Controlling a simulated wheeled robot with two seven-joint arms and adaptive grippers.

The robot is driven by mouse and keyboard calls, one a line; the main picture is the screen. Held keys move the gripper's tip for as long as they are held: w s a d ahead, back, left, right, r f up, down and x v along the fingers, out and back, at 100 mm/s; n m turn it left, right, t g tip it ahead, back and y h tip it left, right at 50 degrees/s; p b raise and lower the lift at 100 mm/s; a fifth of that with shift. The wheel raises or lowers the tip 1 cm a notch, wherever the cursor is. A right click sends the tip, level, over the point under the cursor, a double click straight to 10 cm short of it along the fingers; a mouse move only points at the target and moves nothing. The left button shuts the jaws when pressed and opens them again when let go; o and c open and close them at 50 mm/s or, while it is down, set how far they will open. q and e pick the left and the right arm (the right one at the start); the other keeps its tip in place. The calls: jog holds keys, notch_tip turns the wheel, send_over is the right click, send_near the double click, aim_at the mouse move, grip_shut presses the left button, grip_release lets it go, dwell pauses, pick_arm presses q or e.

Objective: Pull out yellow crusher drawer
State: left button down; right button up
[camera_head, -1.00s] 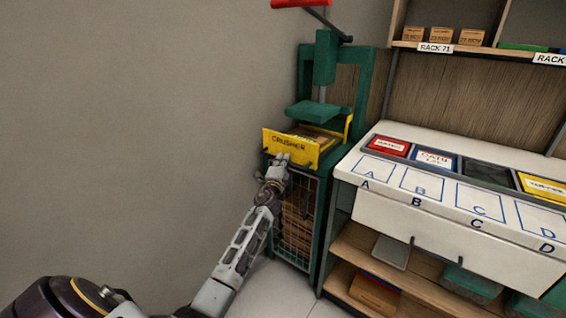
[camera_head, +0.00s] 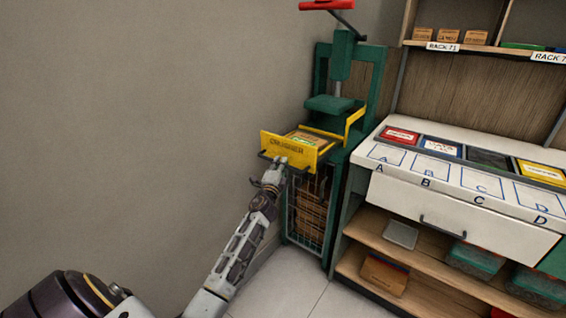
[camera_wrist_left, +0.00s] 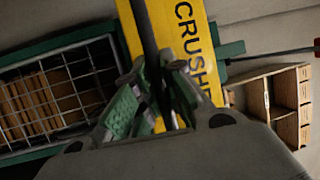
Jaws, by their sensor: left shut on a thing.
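The yellow crusher drawer (camera_head: 291,150) sticks out from the front of the green crusher press (camera_head: 335,100), with a brown box lying in it. Its front carries dark lettering and a dark bar handle. My left gripper (camera_head: 275,165) is at the handle on the drawer front. In the left wrist view the left gripper (camera_wrist_left: 160,85) is shut on the dark handle (camera_wrist_left: 147,35), with the yellow front (camera_wrist_left: 195,50) just behind. My right gripper does not show.
A wire-mesh bin (camera_head: 308,210) with brown contents is under the drawer. A white worktop (camera_head: 450,180) marked A to D stands to the right, with shelves below. The grey wall (camera_head: 150,120) is at the left. Floor in front is clear.

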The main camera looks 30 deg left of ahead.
pick_arm(q)
jog(key=shift+s, duration=0.6)
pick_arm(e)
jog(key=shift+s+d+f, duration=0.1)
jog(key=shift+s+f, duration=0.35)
pick_arm(q)
jog(key=c, duration=1.5)
grip_release()
jog(key=shift+a, duration=0.1)
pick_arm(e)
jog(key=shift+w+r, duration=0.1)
pick_arm(q)
jog(key=shift+s, duration=0.1)
jog(key=shift+v, duration=5.9)
